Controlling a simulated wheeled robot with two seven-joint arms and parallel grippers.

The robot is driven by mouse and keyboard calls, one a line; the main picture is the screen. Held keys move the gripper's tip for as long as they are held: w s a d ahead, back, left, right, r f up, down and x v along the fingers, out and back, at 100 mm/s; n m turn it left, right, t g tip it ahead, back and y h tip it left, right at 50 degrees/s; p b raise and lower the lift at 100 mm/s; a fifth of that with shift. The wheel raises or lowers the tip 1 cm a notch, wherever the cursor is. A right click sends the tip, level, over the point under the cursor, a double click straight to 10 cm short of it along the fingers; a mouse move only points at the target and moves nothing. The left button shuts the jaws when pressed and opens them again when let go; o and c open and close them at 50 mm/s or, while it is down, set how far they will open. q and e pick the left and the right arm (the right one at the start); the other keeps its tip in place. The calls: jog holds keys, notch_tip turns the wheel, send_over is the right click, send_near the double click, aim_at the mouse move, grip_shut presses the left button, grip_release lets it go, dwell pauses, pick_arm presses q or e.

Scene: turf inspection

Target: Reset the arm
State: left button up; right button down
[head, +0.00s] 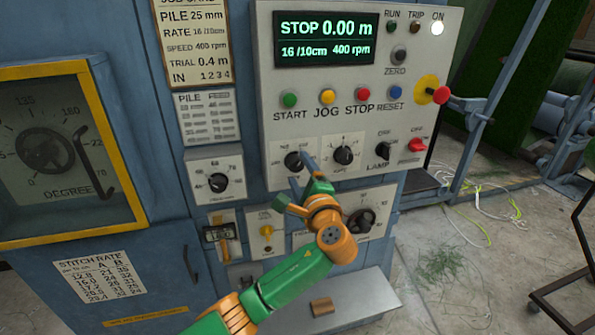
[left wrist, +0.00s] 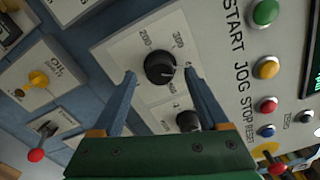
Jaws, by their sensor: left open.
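My left arm reaches in from below in the head view, green and orange. My left gripper (head: 300,171) is open at the left black knob (head: 292,160) on the control panel (head: 262,100). In the left wrist view the two blue fingers of the gripper (left wrist: 159,78) stand apart, one on each side of that black knob (left wrist: 159,68). I cannot tell whether they touch it. The knob's scale shows 200 and 300. My right gripper is in neither view.
The display (head: 325,39) reads STOP 0.00 m, 16/10cm, 400 rpm. The ON lamp (head: 437,28) is lit white. Close by are a second knob (head: 343,155), a row of coloured buttons, a red emergency button (head: 441,95) and a lower dial (head: 361,222). A shelf (head: 350,305) lies below.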

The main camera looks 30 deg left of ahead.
pick_arm(q)
jog(key=b+v, duration=0.1)
jog(key=v, duration=0.3)
jog(key=shift+s+d, duration=0.25)
notch_tip(320, 180, down, 24)
jog(key=w+d+m+g+h+b, duration=0.2)
jog(key=h, duration=0.4)
jog(key=s+d+f+g+h, duration=0.1)
jog(key=s+f, duration=0.1)
jog(key=f, duration=0.3)
jog(key=s+f+n+g+h, duration=0.1)
jog(key=s+f, duration=0.2)
jog(key=f, duration=0.3)
jog(key=s+d+f+h, duration=0.1)
jog(key=s+f, duration=0.1)
jog(key=f, duration=0.3)
jog(key=s+d+f+n+g+h+b, duration=0.1)
jog(key=s+d+f+n+g+h, duration=0.2)
jog(key=s+f, duration=1)
jog(key=s+d+f+n+g+h, duration=0.1)
jog(key=s+f+n, duration=0.3)
jog(key=s, duration=0.7)
jog(key=s+f+n+g, duration=0.2)
jog(key=s+f+n, duration=0.1)
jog(key=s, duration=0.8)
jog(key=shift+s+d+f+n+g+h+b, duration=0.2)
jog(key=shift+d+f+n+g+h+b, duration=0.1)
jog(key=shift+d+f+n+h+b, duration=0.15)
